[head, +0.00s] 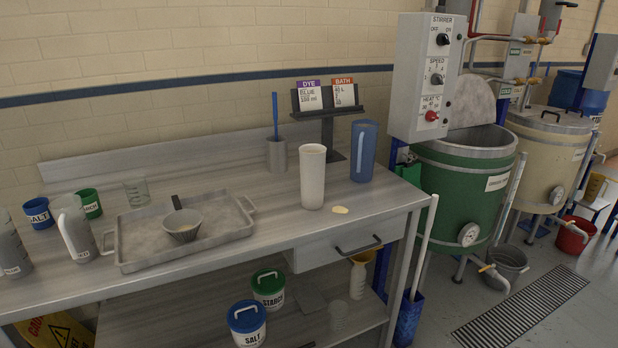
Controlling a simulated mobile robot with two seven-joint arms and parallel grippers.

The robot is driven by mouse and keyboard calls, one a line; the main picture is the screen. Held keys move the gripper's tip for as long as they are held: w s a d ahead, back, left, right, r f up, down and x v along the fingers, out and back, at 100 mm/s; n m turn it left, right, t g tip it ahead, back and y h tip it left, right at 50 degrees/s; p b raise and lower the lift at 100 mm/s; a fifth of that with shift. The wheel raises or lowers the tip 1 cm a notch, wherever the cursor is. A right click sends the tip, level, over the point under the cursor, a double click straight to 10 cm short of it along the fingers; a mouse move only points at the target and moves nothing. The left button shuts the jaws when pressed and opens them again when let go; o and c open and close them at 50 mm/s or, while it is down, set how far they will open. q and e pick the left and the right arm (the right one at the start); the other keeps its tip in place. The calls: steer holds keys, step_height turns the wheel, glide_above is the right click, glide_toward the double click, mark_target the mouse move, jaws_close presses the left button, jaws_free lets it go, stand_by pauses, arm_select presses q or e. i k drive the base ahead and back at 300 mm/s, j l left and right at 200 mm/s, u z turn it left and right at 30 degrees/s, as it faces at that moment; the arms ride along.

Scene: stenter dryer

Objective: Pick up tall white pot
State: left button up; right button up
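The tall white pot (312,180) stands upright on the grey workbench (275,222), right of its middle. It is a plain, slightly tapered cylinder with an open top, and no handle shows. A tall blue jug (363,152) stands behind it to the right, with a small gap between them. A small pale yellow patch or piece (340,210) lies on the bench just right of its base. Neither of my grippers shows in the head view.
A metal tray (135,258) with a strainer (182,224) lies to the left. A grey holder (277,155) with a blue stick and a card stand (328,114) are behind. Grey jugs (76,232) stand far left. A green vat (455,195) is right of the bench.

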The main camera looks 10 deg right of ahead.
mark_target(312, 156)
steer(key=i+l+z, duration=0.95)
steer(key=i+l+u, duration=0.1)
steer(key=u, duration=1.25)
